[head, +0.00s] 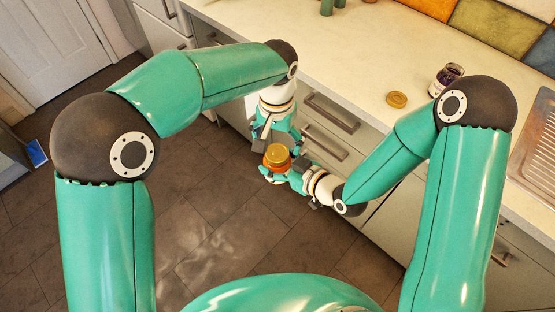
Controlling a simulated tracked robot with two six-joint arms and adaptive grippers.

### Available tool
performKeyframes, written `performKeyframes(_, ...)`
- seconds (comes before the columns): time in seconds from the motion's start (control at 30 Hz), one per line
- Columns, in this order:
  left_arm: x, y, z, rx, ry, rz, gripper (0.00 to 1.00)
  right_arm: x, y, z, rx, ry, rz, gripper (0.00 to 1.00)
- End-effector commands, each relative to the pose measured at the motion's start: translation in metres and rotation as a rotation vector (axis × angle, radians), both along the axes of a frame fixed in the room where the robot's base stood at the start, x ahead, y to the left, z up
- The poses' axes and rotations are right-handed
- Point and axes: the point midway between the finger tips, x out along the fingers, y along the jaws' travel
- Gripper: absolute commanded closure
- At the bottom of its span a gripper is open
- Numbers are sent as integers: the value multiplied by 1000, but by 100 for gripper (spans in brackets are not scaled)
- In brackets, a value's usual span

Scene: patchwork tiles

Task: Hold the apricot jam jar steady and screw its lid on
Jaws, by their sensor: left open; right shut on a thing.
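The apricot jam jar (276,167), small and orange, is held in the air in front of the drawers. A gold lid (278,153) sits on its top; I cannot tell how tightly. My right gripper (281,173) comes in from the lower right and is shut on the jar. My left gripper (270,142) hangs down from above, open, close behind and above the lid. I cannot tell whether its fingers touch the lid. The far side of the jar is hidden.
A dark jar (446,79) stands open on the pale counter (350,60), with another gold lid (396,99) lying beside it. Green items (328,6) stand at the back. A sink (536,150) is at the right. Drawer handles (326,143) stick out behind my grippers.

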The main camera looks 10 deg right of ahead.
Motion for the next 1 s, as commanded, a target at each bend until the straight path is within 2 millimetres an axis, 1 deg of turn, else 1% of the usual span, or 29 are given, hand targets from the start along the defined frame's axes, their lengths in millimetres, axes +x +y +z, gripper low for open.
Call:
performKeyframes(0.03, 1, -1, 11, -2, -4, 1, 9, 1, 0, 1, 2, -4, -1, 100)
performKeyframes(0.2, 2, -1, 46, -3, -3, 1, 9, 1, 0, 1, 2, -4, -1, 100)
performKeyframes(0.3, 2, 0, 63, -2, -2, 0, 9, 1, 0, 1, 2, -4, -1, 100)
performKeyframes(0.43, 2, 0, 78, -1, -3, 1, 9, 1, 0, 1, 2, -4, -1, 100)
performKeyframes(0.53, 2, 0, 84, 0, -1, 1, 9, 1, 0, 1, 2, -4, -1, 100)
performKeyframes(0.67, 2, 1, 86, 0, 0, 1, 9, 1, 0, 1, 2, -4, -1, 100)
performKeyframes(0.9, 2, 1, 85, -1, 0, 1, 9, 1, 0, 1, 2, -4, -1, 100)
performKeyframes(1.0, 4, 1, 79, -10, 2, 9, 9, 1, 0, 1, 2, -4, -1, 100)
